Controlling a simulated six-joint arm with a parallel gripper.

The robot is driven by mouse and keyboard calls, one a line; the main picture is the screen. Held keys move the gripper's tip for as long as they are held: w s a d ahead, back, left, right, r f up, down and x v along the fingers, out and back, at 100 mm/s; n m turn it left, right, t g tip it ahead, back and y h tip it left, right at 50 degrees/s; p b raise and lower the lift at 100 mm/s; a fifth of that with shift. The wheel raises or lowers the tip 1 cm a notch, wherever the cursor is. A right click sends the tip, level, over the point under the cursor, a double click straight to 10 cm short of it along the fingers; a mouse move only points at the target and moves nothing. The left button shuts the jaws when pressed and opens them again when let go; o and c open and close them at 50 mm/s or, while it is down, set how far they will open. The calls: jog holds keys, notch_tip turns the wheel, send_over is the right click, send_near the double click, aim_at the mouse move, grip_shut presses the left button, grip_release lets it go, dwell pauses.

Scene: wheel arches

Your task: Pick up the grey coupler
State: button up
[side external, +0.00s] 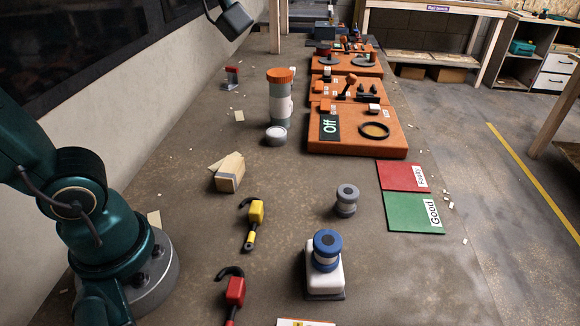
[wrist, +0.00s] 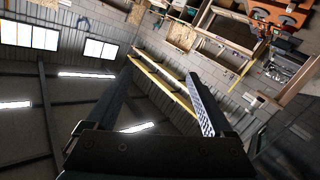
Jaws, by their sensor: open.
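The grey coupler (side external: 346,200) stands upright on the brown table, right of centre in the side external view. It is a short grey cylinder with a flanged rim and a dark hole in its top. In the wrist view my gripper (wrist: 165,80) is open and empty, its two dark fingers spread apart. The wrist view faces the walls, windows and ceiling lights of the room, and the coupler is not in it.
A blue-topped white device (side external: 325,265) stands in front of the coupler. Green Good (side external: 414,212) and red Faulty (side external: 403,176) mats lie to its right. Yellow (side external: 254,212) and red (side external: 235,290) hooks and a wooden block (side external: 230,172) lie left. Orange trays (side external: 357,148) stand behind.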

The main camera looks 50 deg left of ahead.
jog(key=w+a+r+n+y, duration=0.2)
jog(key=w+a+n+y, duration=0.2)
jog(key=w+n+y, duration=0.3)
jog(key=n+g+y, duration=0.1)
jog(key=g+y, duration=0.5)
jog(key=g, duration=0.3)
send_over(351, 199)
notch_tip(351, 199, down, 32)
jog(key=f, duration=0.3)
jog(key=shift+s+d+f, duration=0.2)
jog(key=shift+d+f, duration=0.05)
jog(key=shift+d, duration=0.05)
notch_tip(351, 199, down, 3)
jog(key=shift+r, duration=0.15)
jog(key=shift+x, duration=1.15)
jog(key=shift+w+a+f, duration=0.2)
jog(key=shift+a, duration=0.1)
jog(key=shift+g+h, duration=0.3)
